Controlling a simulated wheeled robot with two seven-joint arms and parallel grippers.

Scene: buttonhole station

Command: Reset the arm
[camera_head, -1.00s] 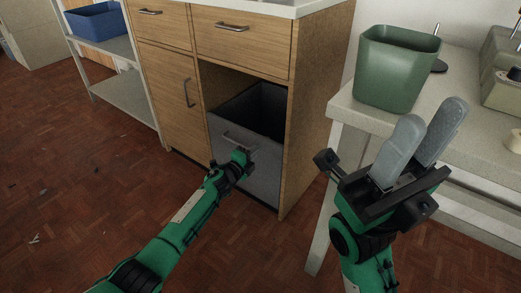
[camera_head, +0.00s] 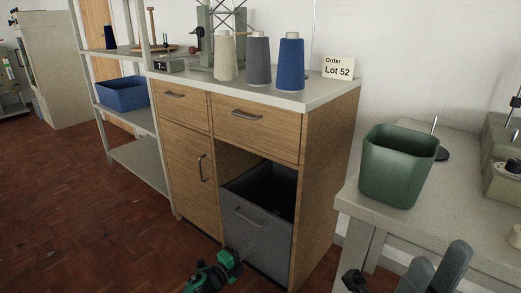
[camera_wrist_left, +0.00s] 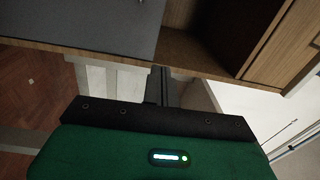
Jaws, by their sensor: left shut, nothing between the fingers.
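My left gripper (camera_head: 238,259) is low in the head view, in front of the grey bin drawer (camera_head: 257,246) and below its handle (camera_head: 249,217). It is shut and empty, and looks apart from the handle. In the left wrist view its narrow closed fingers (camera_wrist_left: 160,86) point toward the cabinet, with the grey drawer front (camera_wrist_left: 85,22) at the upper left. The drawer stands partly out of the wooden cabinet, with its dark inside showing. My right gripper (camera_head: 436,268) is at the bottom right, its two grey fingers spread, with nothing seen between them; its lower part is cut off.
A green bin (camera_head: 398,170) stands on the right table (camera_head: 460,215). On the cabinet top (camera_head: 305,97) are three thread cones and an order card (camera_head: 338,67). A shelf with a blue bin (camera_head: 123,94) is at the left. The floor (camera_head: 80,215) at left is clear.

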